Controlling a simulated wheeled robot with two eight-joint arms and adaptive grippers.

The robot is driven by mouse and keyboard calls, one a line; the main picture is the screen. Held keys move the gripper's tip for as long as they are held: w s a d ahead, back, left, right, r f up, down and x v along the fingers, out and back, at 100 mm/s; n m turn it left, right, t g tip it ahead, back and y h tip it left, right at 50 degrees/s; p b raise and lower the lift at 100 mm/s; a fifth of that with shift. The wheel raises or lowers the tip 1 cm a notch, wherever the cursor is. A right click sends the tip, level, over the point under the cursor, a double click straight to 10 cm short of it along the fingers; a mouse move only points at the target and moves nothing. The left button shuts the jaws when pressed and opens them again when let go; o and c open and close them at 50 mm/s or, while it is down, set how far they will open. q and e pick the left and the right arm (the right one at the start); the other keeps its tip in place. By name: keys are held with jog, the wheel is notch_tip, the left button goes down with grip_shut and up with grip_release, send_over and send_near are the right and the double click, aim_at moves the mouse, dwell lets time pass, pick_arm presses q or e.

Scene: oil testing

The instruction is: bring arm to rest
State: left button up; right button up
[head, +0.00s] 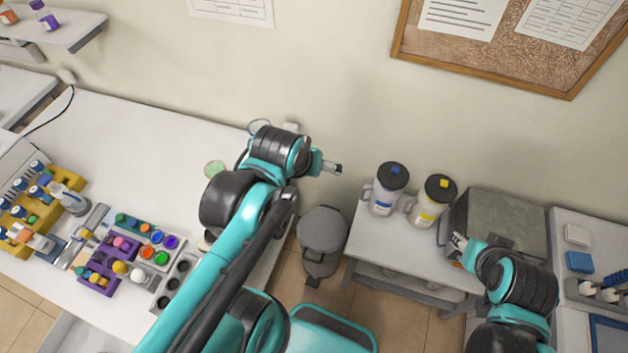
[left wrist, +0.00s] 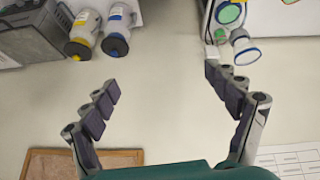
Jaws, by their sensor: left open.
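My left arm reaches up the middle of the head view, with its small gripper (head: 332,168) in front of the wall, above the gap between the two tables. In the left wrist view that gripper (left wrist: 163,82) is open, its fingers wide apart with nothing between them. My right arm is at the lower right of the head view. Its gripper (head: 459,242) points up and left, in front of the grey box; its fingers are too small to tell open from shut.
The left bench (head: 130,140) holds racks of colored vials. A corkboard (head: 480,60) hangs above.

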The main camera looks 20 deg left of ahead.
pick_arm(q)
jog(key=s+d+f+m, duration=0.1)
jog(key=s+f+m, duration=0.1)
jog(key=shift+s+d+m+t, duration=0.25)
jog(key=shift+d+m+t, duration=0.05)
jog(key=shift+d+t, duration=0.1)
jog(key=shift+f, duration=0.1)
